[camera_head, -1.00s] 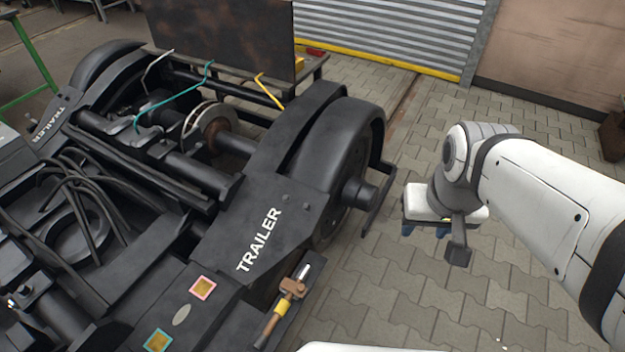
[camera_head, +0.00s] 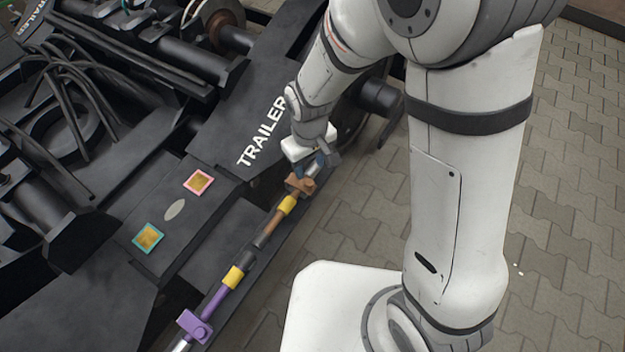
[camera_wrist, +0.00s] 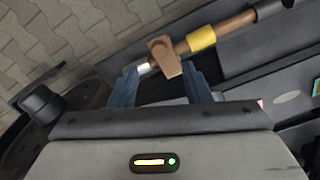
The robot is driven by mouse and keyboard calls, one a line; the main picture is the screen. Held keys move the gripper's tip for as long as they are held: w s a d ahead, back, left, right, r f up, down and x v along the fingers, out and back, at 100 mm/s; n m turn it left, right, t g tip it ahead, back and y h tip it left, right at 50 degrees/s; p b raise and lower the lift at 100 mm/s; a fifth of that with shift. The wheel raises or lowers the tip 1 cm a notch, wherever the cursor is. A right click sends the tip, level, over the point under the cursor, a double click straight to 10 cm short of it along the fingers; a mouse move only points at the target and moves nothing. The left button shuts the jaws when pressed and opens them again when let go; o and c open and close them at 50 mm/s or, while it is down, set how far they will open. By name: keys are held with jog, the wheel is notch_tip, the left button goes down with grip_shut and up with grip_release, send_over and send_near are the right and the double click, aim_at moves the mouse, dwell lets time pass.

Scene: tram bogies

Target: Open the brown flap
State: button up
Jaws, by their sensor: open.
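The brown flap (camera_wrist: 165,57) is a small block on a rod along the side of the black bogie frame. In the wrist view it lies just beyond and between the two blue fingers of my gripper (camera_wrist: 165,88), which stand apart with nothing visible held. In the head view my gripper (camera_head: 316,165) is over the rod's upper end, close to the brown flap (camera_head: 299,184) and partly covering it. I cannot tell whether the fingers touch the flap.
The same rod carries yellow bands (camera_head: 233,277) and a purple block (camera_head: 195,326) nearer the front. The TRAILER plate (camera_head: 240,130) is left of my gripper. A wheel axle end (camera_head: 378,95) juts out behind. Paved floor (camera_head: 560,220) is clear at the right.

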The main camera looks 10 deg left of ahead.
aim_at(310, 183)
notch_tip(310, 183, down, 8)
jog(key=shift+r+b, duration=0.25)
jog(key=shift+b, duration=0.7)
jog(key=shift+c, duration=0.5)
grip_shut()
